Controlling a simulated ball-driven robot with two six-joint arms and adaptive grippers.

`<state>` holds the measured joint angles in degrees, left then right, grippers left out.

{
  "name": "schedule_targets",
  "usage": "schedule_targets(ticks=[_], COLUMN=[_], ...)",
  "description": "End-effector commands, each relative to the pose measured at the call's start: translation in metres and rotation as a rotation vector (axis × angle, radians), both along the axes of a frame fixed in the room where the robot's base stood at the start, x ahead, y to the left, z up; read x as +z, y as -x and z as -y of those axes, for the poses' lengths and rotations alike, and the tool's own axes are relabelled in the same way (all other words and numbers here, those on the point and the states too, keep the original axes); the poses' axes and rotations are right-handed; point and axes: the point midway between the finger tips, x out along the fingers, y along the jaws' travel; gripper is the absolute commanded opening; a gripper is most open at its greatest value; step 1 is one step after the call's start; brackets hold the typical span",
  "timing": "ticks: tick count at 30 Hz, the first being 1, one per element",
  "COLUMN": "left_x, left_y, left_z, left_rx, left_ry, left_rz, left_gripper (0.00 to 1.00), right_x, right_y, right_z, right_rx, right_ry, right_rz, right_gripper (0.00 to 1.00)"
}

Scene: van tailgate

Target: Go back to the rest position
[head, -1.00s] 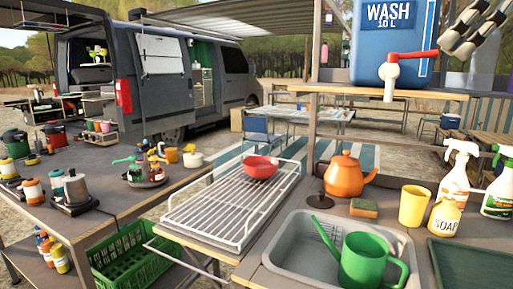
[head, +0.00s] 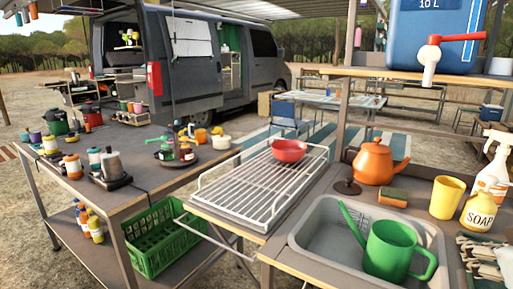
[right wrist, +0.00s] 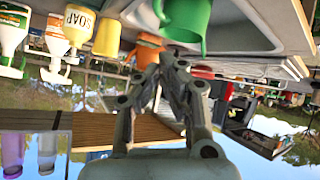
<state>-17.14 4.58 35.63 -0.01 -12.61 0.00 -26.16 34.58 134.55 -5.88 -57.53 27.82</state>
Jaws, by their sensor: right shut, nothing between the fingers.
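My right gripper (head: 485,252) shows at the lower right edge of the head view, beside the sink and below the soap bottle. In the right wrist view its two fingers (right wrist: 170,65) are together with nothing between them. That view is upside down. My left gripper is in neither view.
A green watering can (head: 391,249) stands in the grey sink (head: 300,235). A yellow cup (head: 446,197), soap bottle (head: 479,208), spray bottle (head: 493,160) and orange kettle (head: 374,162) stand around it. A red bowl (head: 288,151) sits on the wire rack (head: 245,195). A blue water tank (head: 432,40) is above.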

Motion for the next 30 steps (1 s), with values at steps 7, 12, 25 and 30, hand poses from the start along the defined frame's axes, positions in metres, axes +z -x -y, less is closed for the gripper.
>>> schedule_targets(ticks=[7,12,25,30], left_x=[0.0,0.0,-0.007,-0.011], left_y=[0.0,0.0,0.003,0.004], left_z=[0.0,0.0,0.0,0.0], left_rx=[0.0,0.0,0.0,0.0], left_ry=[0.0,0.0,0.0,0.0], left_rz=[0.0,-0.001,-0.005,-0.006], left_gripper=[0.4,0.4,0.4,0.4], right_x=[-0.062,-0.08,-0.219,-0.31], right_y=[0.091,0.14,0.145,0.16], right_z=[-0.047,-0.082,-0.082,-0.073], right_rx=[-0.047,-0.011,-0.006,-0.02], right_ry=[-0.069,-0.129,-0.154,-0.159], right_rz=[-0.379,-0.575,-0.701,-0.737], right_gripper=[0.0,0.0,0.0,0.0])
